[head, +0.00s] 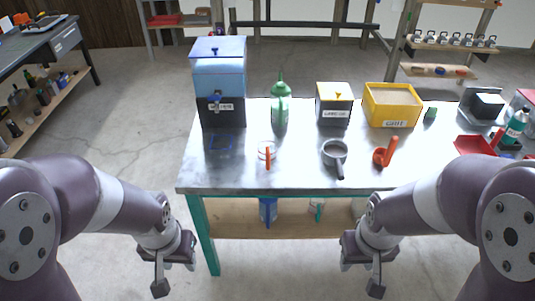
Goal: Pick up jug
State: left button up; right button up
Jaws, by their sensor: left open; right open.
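A small clear jug with an orange handle (267,153) stands on the metal-topped table, near its front left part. Its handle faces me. A blue vessel (267,210) is on the shelf under the table, partly hidden by the table edge; I cannot tell if it is a jug too. My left gripper (174,272) is open and empty, in front of the table's left corner, below and left of the clear jug. My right gripper (362,275) is open and empty, in front of the table, below and right of it. Neither touches anything.
The table (230,178) also bears a blue dispenser (219,75), a green can (280,115), a dark box (333,105), a yellow grit bin (391,108), a grey pan (334,153) and an orange scoop (384,154). The table's front strip is mostly clear.

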aim_at(280, 94)
jog(key=i+j+z, duration=0.15)
jog(key=j+z, duration=0.15)
jog(key=z, duration=0.15)
jog(key=i+j+z, duration=0.15)
jog(key=j+z, duration=0.3)
jog(key=i+j+z, duration=0.15)
jog(key=j, duration=1.15)
jog(key=i+j+z, duration=0.15)
jog(key=j, duration=1.15)
jog(key=i+j+z, duration=0.15)
jog(key=j, duration=1.15)
jog(key=i+l, duration=0.1)
jog(key=i, duration=0.3)
